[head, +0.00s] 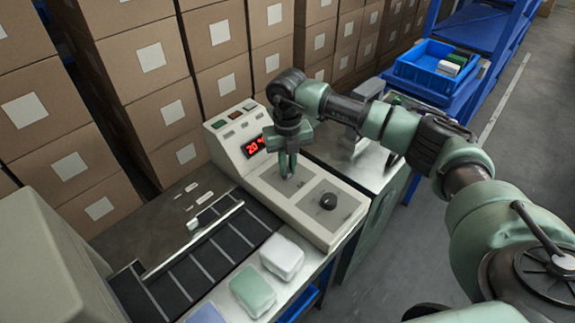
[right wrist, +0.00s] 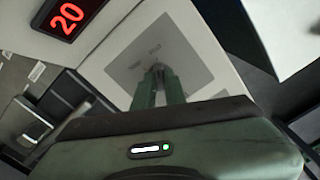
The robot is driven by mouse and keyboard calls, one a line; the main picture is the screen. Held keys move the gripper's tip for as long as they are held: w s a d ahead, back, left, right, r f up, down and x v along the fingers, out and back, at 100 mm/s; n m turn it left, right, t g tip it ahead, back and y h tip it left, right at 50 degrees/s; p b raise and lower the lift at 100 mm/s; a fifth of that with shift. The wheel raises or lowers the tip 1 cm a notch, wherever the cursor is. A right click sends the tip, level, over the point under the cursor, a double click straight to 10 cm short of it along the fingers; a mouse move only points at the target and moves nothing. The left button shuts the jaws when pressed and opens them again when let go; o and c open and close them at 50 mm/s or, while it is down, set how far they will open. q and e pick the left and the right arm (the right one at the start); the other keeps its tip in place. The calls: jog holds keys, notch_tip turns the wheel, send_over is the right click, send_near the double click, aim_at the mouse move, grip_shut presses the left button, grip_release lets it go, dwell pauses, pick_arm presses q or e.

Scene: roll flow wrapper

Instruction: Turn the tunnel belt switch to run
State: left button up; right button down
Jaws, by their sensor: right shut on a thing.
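The control box (head: 262,195) is cream coloured with a red display (head: 255,146) reading about 20. Its sloping top has two grey plates. My right gripper (head: 288,174) points down at the plate nearer the display and is shut on a small switch there, which its fingers hide. In the right wrist view the green fingers (right wrist: 160,85) are close together over the grey plate (right wrist: 165,62), whose small labels are too blurred to read. My left gripper is not in view.
A dark slatted belt (head: 195,262) runs beside the box. White (head: 282,257) and green (head: 252,291) packs lie on the metal edge. Stacked cartons (head: 150,55) stand behind. A blue bin (head: 432,75) sits on a blue cart to the right. Open floor lies at right.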

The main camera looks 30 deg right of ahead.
dwell(0.4)
jog(key=c, duration=1.5)
grip_release()
jog(key=shift+o, duration=0.2)
jog(key=shift+r, duration=0.1)
notch_tip(320, 180, up, 8)
jog(key=shift+f+b, duration=0.15)
jog(key=shift+b, duration=0.5)
